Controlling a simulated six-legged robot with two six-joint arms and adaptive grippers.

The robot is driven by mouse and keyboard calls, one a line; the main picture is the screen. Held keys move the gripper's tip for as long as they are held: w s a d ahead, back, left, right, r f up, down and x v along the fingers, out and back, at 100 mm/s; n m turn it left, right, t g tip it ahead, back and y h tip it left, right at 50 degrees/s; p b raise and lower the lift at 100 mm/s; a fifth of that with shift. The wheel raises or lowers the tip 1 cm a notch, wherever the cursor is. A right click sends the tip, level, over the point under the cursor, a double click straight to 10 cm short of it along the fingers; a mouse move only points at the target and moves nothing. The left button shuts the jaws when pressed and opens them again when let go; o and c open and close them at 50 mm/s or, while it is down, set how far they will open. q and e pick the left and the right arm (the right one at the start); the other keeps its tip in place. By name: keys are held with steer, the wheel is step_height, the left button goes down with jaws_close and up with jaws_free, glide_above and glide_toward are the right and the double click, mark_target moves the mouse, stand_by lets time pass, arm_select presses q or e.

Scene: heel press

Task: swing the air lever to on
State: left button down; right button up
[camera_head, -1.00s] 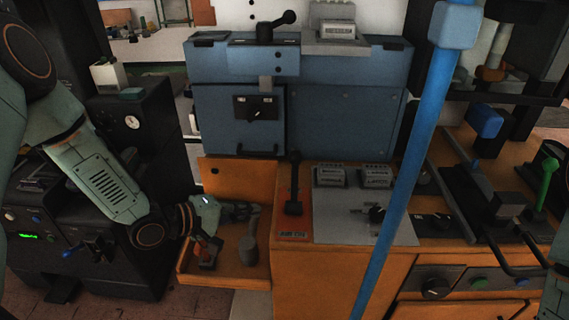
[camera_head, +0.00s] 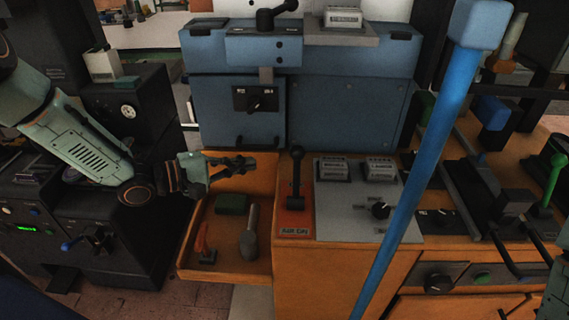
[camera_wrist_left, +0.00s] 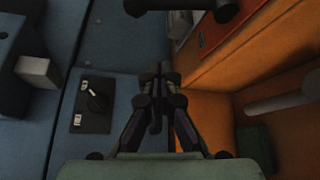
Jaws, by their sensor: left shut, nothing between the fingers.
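My right gripper is out of view.
The open orange drawer (camera_head: 187,255) holds a green block (camera_head: 232,204), a grey-handled tool (camera_head: 249,238) and a red-and-black item (camera_head: 206,247). A blue cabinet (camera_head: 340,110) with a rotary switch (camera_head: 254,98) stands behind. A blue pole (camera_head: 415,180) crosses the right side.

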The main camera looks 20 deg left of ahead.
mark_target(297, 174)
arm_select(q)
steer(key=b+x, duration=0.1)
steer(key=x, duration=0.3)
steer(key=b+x, duration=0.1)
steer(key=x, duration=0.4)
steer(key=shift+f, duration=0.2)
steer(key=shift+s+d+r, duration=0.4)
steer(key=shift+s+d, duration=0.1)
steer(key=shift+s, duration=0.2)
steer(key=shift+s+d+r, duration=0.45)
steer(key=shift+s, duration=0.3)
steer(key=shift+d+f, duration=0.1)
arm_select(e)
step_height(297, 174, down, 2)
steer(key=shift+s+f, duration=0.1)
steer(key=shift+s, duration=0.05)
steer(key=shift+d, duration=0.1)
arm_select(q)
steer(key=shift+s, duration=0.1)
